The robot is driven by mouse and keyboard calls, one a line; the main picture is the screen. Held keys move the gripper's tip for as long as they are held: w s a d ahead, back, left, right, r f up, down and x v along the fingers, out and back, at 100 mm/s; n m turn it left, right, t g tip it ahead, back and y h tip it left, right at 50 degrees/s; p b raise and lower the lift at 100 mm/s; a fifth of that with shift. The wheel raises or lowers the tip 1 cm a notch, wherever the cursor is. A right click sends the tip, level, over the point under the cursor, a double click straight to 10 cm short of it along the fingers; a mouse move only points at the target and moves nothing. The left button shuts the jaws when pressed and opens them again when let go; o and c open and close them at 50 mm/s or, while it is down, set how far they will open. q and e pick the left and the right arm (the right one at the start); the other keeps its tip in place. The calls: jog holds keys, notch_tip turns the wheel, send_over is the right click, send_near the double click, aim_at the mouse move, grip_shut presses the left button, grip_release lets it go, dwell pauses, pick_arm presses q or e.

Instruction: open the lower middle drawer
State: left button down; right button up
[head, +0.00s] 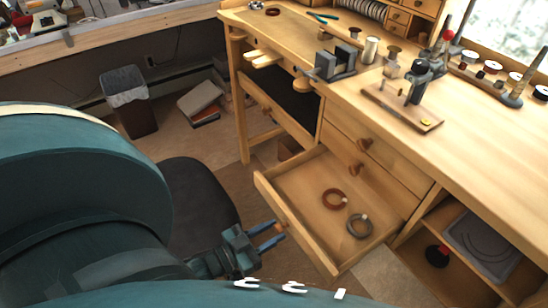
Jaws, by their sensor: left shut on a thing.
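The lower middle drawer (335,266) of the wooden workbench is pulled well out, below closed drawer fronts. Two rings lie on its floor: a brown one (334,198) and a grey one (359,226). My left gripper (279,231), with blue fingers, is at the outer face of the drawer front. It is shut on the drawer's small round knob (282,225), which is partly hidden by the fingers. My right gripper is not in view.
A dark chair seat (198,195) stands left of the drawer, close to my left arm. A vise (336,62) and other tools stand on the bench top (460,120). An open shelf with a grey tray (482,245) is right of the drawer. A bin (130,103) stands at the back left.

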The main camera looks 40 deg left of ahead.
pick_arm(q)
jog(key=c, duration=1.1)
grip_release()
jog(key=shift+o, duration=0.2)
jog(key=v, duration=1.3)
jog(key=shift+b, duration=0.35)
jog(key=shift+s, duration=0.1)
